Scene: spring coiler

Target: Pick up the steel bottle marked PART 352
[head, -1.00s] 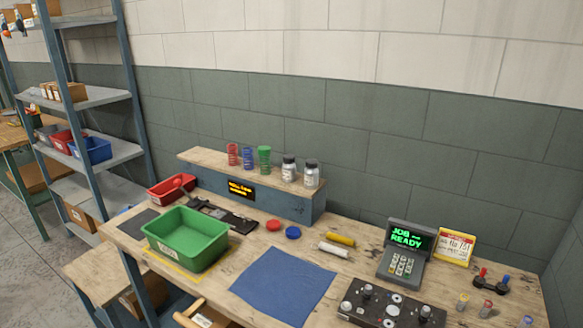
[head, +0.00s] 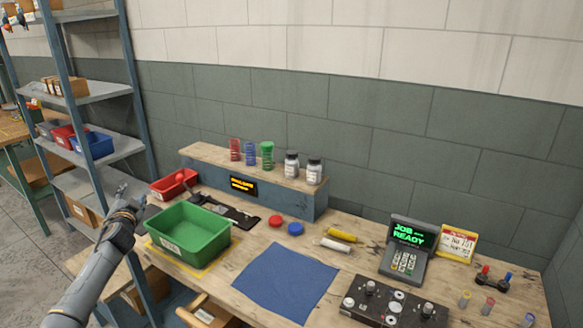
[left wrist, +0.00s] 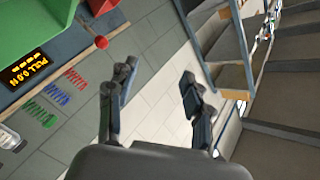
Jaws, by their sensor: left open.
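Two steel bottles with dark caps and pale labels stand upright on the raised wooden shelf in the head view, the left bottle (head: 292,165) and the right bottle (head: 314,173). Their label text is too small to read, so I cannot tell which is PART 352. Part of one bottle (left wrist: 9,138) shows at the left edge of the left wrist view. My left gripper (head: 133,195) is open and empty, left of the green bin and well apart from the bottles; it also shows in the left wrist view (left wrist: 158,80). My right gripper is out of view.
Red, blue and green springs (head: 267,155) stand left of the bottles on the shelf (head: 220,162). A green bin (head: 188,232) and a red bin (head: 173,185) lie between my left gripper and the shelf. Caps, a blue mat (head: 285,285) and a keypad display (head: 405,245) occupy the bench.

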